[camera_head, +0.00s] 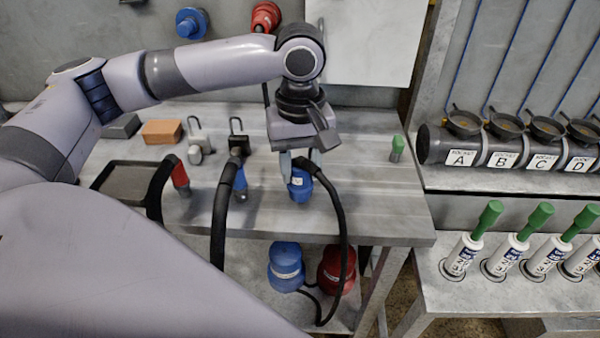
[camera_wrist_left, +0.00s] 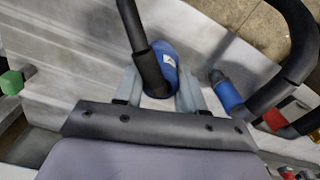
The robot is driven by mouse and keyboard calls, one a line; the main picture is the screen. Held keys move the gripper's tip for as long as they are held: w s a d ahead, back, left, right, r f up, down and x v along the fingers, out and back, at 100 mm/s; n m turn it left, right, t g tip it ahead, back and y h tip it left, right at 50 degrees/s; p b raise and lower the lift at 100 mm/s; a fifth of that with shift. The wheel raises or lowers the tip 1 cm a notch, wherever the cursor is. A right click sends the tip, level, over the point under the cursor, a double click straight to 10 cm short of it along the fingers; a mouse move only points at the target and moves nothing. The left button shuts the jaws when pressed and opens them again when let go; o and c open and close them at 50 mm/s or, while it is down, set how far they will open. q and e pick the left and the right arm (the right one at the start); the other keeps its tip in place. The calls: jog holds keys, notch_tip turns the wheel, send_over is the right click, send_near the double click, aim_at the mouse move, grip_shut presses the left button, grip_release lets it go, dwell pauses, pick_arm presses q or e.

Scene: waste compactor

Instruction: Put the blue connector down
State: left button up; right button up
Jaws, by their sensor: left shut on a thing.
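The blue connector (camera_head: 301,188) with a black hose is in my left gripper (camera_head: 299,166), over the front right part of the grey workbench (camera_head: 365,190). The gripper points down and is shut on it. In the left wrist view the blue connector (camera_wrist_left: 168,58) sits between the two fingers of my left gripper (camera_wrist_left: 160,88), and its black hose covers part of it. I cannot tell whether its underside touches the bench. My right gripper is not in view.
Left of it, a second blue hose end (camera_head: 240,181) and a red one (camera_head: 180,175) stand near padlocks (camera_head: 198,138), an orange block (camera_head: 162,131) and a dark tray (camera_head: 122,186). A green-topped item (camera_head: 397,146) stands right. Blue (camera_head: 286,268) and red (camera_head: 333,268) canisters are below.

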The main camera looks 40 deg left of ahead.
pick_arm(q)
jog(key=shift+f, duration=0.8)
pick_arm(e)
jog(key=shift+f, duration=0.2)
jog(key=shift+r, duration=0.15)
pick_arm(q)
jog(key=o, duration=1.1)
jog(key=shift+c, duration=0.2)
jog(key=shift+r, duration=0.1)
notch_tip(320, 180, up, 12)
jog(key=shift+f+p, duration=0.1)
jog(key=shift+p, duration=0.8)
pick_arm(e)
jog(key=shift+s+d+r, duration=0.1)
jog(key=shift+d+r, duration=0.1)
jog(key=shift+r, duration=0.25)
